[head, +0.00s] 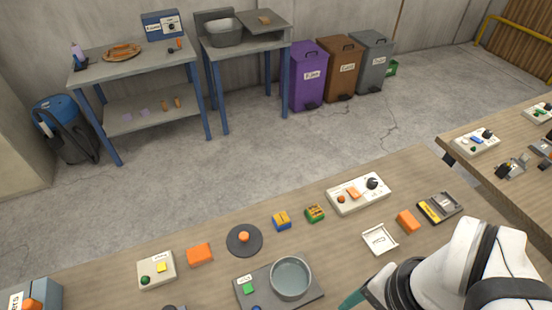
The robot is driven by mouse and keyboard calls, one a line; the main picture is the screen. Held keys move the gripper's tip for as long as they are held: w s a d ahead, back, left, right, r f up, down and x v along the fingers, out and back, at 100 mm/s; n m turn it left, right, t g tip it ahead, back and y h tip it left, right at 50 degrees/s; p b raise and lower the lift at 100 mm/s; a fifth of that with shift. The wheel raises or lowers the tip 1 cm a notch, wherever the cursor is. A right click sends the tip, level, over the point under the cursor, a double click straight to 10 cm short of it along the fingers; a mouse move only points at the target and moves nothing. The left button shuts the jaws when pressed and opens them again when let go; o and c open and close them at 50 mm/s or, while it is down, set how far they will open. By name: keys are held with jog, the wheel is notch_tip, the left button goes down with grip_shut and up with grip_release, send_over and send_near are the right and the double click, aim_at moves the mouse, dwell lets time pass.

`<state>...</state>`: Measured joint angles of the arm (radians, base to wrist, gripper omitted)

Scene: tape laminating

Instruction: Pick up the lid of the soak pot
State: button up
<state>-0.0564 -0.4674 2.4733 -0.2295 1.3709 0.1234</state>
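A round dark grey lid with an orange knob (244,238) lies flat on the wooden table, left of the middle of the head view. The round grey pot (290,278) stands open on a dark base plate to the right and nearer; its inside looks empty. My white arm comes in at the lower right. A dark green tip (353,299), which seems to be part of my gripper, shows at the bottom edge, right of the pot and apart from the lid. The rest of the gripper is cut off, so I cannot see its opening.
An orange block (199,254) and a white control box (156,270) lie left of the lid. A blue-yellow block (281,220) and a green-yellow block (314,213) lie to its right. A white tray (380,239) lies near my arm. Bare table surrounds the lid.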

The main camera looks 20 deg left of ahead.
jog(key=w+a+r, duration=0.1)
jog(key=w+a, duration=0.3)
jog(key=w, duration=0.2)
jog(key=m+h, duration=0.2)
jog(key=m, duration=0.2)
send_over(243, 236)
notch_tip(243, 236, down, 9)
jog(key=shift+m, duration=0.3)
notch_tip(243, 236, down, 14)
jog(key=shift+f, duration=0.1)
grip_shut()
